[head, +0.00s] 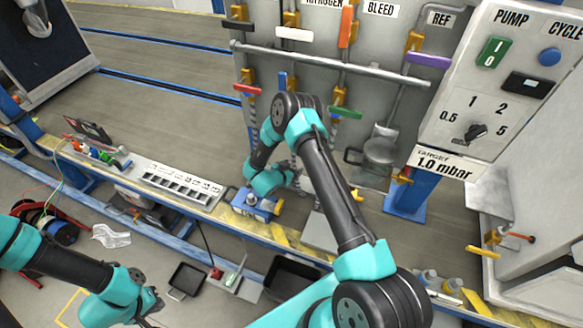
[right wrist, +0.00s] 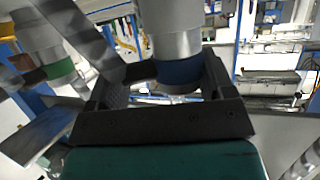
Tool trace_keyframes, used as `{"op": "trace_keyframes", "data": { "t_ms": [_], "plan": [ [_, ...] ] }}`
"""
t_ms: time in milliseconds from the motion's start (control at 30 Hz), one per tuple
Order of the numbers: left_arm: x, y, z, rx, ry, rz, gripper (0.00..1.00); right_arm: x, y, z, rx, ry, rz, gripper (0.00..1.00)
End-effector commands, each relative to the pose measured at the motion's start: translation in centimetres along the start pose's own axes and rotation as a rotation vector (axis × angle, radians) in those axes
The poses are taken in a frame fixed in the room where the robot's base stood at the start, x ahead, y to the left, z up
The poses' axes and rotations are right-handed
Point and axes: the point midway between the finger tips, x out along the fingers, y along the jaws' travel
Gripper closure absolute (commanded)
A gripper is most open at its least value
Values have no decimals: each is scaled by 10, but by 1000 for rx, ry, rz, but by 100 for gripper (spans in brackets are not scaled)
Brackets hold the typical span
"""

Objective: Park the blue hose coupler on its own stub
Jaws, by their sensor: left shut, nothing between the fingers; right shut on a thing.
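The blue hose coupler, a metal cylinder with a dark blue band (right wrist: 181,72), sits between the black fingers of my right gripper (right wrist: 160,92) in the right wrist view. The gripper is shut on it. In the head view my right gripper (head: 292,180) is low in front of the panel, mostly hidden by my arm, and the coupler cannot be made out there. Whether the coupler touches a stub cannot be told. My left gripper (head: 150,302) is shut and empty at the lower left, away from the panel.
A green-banded coupler (right wrist: 60,69) is left of my right gripper in the wrist view. The panel has red (head: 248,90), green (head: 345,112) and purple (head: 428,61) handles. A blue fixture (head: 258,205) and white slotted tray (head: 178,185) are on the bench ledge. A black bin (head: 188,280) is below.

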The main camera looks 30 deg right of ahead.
Motion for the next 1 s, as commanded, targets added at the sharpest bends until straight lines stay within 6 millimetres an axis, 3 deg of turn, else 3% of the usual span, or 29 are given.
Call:
{"op": "trace_keyframes", "data": {
  "t_ms": [100,133,367,733,1000],
  "plan": [
    [0,0,0,0,0,0,100,1,0,2,0,0,0,54],
    [0,0,0,0,0,0,100,1,0,2,0,1,0,24],
    [0,0,0,0,0,0,100,1,0,2,1,0,0,2],
    [0,0,0,0,0,0,100,0,0,-2,1,0,0,0],
    [0,0,0,0,0,0,100,-11,0,-27,3,1,0,0]
  ]
}}
